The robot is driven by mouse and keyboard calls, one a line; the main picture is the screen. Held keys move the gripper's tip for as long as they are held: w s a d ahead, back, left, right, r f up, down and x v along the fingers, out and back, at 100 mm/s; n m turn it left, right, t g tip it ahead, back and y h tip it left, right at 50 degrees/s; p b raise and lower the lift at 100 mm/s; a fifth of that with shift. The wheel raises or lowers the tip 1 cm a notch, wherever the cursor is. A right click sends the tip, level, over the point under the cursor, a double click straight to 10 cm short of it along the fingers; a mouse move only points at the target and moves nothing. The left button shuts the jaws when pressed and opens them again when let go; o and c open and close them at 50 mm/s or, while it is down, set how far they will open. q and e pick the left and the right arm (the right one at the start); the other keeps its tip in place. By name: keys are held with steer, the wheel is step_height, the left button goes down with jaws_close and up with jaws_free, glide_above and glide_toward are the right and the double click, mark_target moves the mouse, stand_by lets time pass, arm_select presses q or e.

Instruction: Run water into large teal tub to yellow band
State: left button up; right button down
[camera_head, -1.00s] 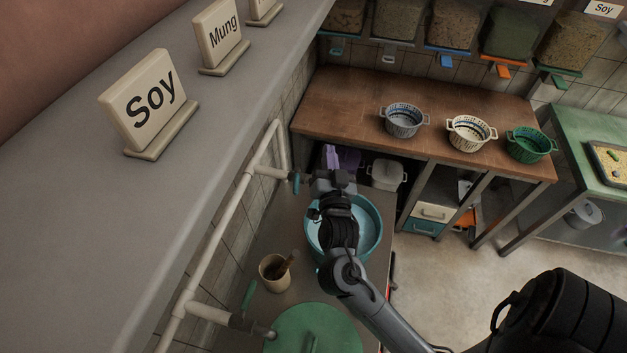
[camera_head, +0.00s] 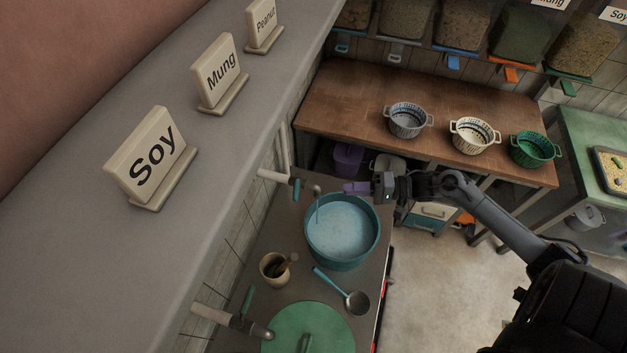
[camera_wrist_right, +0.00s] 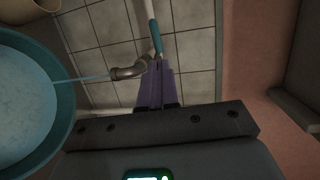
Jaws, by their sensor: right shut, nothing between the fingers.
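The large teal tub (camera_head: 372,258) stands on the grey counter with pale blue water inside, its inner wall showing above the water. I cannot make out a yellow band. The tap with a teal handle (camera_head: 296,190) and metal spout (camera_head: 316,189) is at the tub's far left. In the right wrist view, a thin blue stream (camera_wrist_right: 82,78) runs from the spout (camera_wrist_right: 128,72) into the tub (camera_wrist_right: 66,105). My left gripper is not in view.
A ladle (camera_head: 356,302), a cup with a pestle (camera_head: 272,272) and a green lid (camera_head: 325,325) are on the counter (camera_head: 300,287) near the tub. A second tap with a green handle (camera_head: 248,299) is by the lid. Colanders stand on the wooden table (camera_head: 350,95).

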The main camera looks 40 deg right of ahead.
steer(key=d, duration=0.1)
glide_toward(297, 186)
steer(key=w+a, duration=0.3)
steer(key=a, duration=0.1)
steer(key=shift+w+a+f+n+g+h+p, duration=0.3)
steer(key=shift+a+f+p, duration=0.15)
steer(key=shift+a+f, duration=0.15)
